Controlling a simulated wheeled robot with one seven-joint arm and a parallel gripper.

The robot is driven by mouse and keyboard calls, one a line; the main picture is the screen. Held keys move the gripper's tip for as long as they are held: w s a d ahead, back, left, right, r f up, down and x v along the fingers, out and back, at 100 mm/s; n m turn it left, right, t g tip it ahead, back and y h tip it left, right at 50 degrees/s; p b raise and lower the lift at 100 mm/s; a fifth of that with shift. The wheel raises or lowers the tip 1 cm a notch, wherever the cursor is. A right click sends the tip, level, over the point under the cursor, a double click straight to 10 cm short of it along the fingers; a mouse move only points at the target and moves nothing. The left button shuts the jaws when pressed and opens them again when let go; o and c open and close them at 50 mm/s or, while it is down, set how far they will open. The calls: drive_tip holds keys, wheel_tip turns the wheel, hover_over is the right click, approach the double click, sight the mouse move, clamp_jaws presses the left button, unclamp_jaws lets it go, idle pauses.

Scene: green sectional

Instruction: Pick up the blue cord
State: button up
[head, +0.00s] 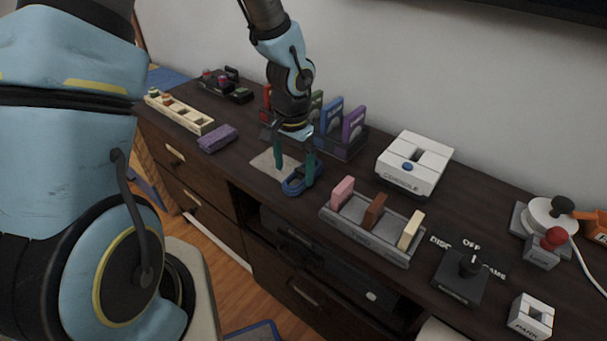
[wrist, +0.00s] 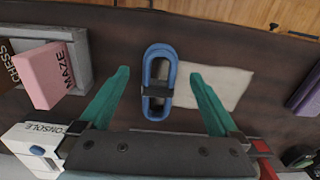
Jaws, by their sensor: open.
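The blue cord (head: 295,185) is a coiled loop bound by a dark band. It lies on the dark cabinet top, beside and partly over the edge of a pale square mat (head: 265,163). In the wrist view the cord (wrist: 150,101) stands between the two green fingers, nearer the left one, apart from both. My gripper (head: 293,164) is open above the cord, fingers pointing down; it also shows in the wrist view (wrist: 158,78). One finger partly hides the cord in the head view.
A grey rack (head: 376,240) with pink, brown and cream blocks stands right of the cord. A white console box (head: 413,165) is behind it. A purple block (head: 217,138) lies to the left. Coloured upright cases (head: 340,128) stand behind my gripper. The cabinet's front edge is close.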

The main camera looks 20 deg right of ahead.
sight(294, 180)
drive_tip(key=shift+f, duration=1.85)
drive_tip(key=c, duration=1.5)
drive_tip(key=shift+r, duration=0.1)
